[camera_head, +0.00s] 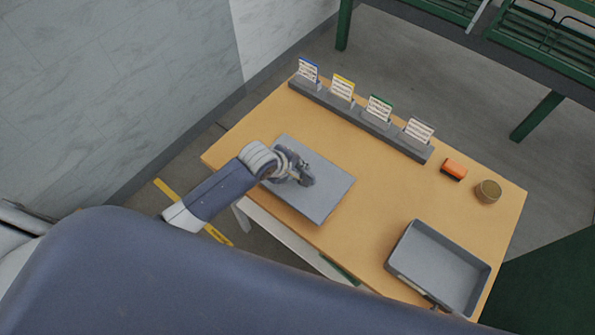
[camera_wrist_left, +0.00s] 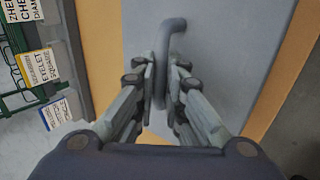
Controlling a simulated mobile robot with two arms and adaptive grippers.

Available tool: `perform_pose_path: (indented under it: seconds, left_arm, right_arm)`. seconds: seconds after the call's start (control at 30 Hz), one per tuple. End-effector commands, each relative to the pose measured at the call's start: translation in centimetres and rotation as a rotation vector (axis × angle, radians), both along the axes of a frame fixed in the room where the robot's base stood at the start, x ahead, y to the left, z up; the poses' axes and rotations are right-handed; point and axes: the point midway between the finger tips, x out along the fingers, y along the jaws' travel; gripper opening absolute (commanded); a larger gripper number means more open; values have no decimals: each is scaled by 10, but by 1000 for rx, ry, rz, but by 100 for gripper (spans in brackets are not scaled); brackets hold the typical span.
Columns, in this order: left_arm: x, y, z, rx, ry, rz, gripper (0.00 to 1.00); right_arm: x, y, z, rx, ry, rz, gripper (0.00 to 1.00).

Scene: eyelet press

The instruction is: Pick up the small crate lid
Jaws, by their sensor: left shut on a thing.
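The small crate lid (camera_head: 330,182) is a flat grey rectangular panel at the left part of the wooden table (camera_head: 385,195). It also fills the middle of the left wrist view (camera_wrist_left: 215,35), with a dark grey handle (camera_wrist_left: 172,32) standing on it. My left gripper (camera_head: 303,180) is over the lid's middle, its fingers (camera_wrist_left: 160,90) shut on the handle. I cannot tell whether the lid rests on the table or is slightly raised. In the head view the gripper hides the handle. My right gripper is not in view.
An open grey crate (camera_head: 440,266) stands at the table's front right. A grey rail (camera_head: 360,120) with several label cards runs along the back edge. An orange block (camera_head: 453,169) and a round brown tin (camera_head: 488,191) sit at the right. The table's middle is clear.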

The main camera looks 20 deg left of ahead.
Motion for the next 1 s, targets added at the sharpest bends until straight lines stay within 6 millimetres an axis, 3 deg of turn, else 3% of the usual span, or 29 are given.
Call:
perform_pose_path:
  seconds: [0.03,0.57,0.73,1.0]
  left_arm:
    - [1,0,7,-3,-4,0,0]
    - [-84,99,14,3,1,-1,0]
    - [-98,114,18,0,0,0,0]
    - [-104,122,20,0,-2,-1,0]
  right_arm:
    - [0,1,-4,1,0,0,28]
    - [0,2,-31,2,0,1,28]
    - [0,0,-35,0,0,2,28]
    - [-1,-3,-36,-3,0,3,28]
